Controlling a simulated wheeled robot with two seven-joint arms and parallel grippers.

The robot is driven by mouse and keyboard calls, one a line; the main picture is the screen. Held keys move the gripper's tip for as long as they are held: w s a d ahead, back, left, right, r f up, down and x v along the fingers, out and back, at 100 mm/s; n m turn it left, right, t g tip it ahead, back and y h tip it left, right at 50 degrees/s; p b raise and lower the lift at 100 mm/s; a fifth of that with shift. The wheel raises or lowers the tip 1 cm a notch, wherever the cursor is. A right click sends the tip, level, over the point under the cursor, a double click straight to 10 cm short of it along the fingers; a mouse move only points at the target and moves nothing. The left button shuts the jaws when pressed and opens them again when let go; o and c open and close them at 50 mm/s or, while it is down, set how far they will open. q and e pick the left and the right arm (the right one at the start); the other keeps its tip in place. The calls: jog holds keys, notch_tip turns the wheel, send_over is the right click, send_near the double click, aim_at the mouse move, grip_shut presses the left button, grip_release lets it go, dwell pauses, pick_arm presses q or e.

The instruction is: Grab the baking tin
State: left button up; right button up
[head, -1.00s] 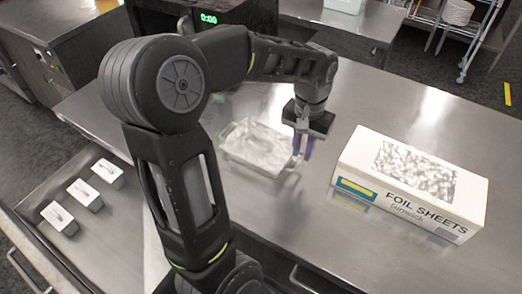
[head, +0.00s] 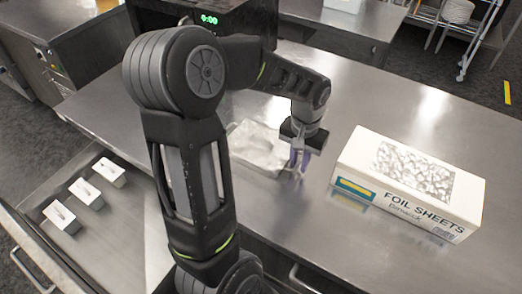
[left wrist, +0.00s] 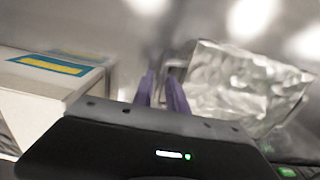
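The baking tin is a shiny silver foil tray (head: 258,150) lying on the steel counter in the middle of the head view. Its left part is hidden behind my left arm. In the left wrist view the crinkled foil tin (left wrist: 245,88) is at the right, close to the fingers. My left gripper (head: 299,159) points down at the tin's right end with its purple fingers low near the rim. In the left wrist view the fingers (left wrist: 162,90) stand a little apart, with no foil clearly seen between them. My right gripper is not in view.
A white foil sheets box (head: 408,182) stands on the counter right of the gripper; its side (left wrist: 45,90) shows in the left wrist view. Several white-topped small containers (head: 84,192) sit at the lower left. The counter behind the box is clear.

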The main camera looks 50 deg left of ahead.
pick_arm(q)
grip_shut()
dwell(1.4)
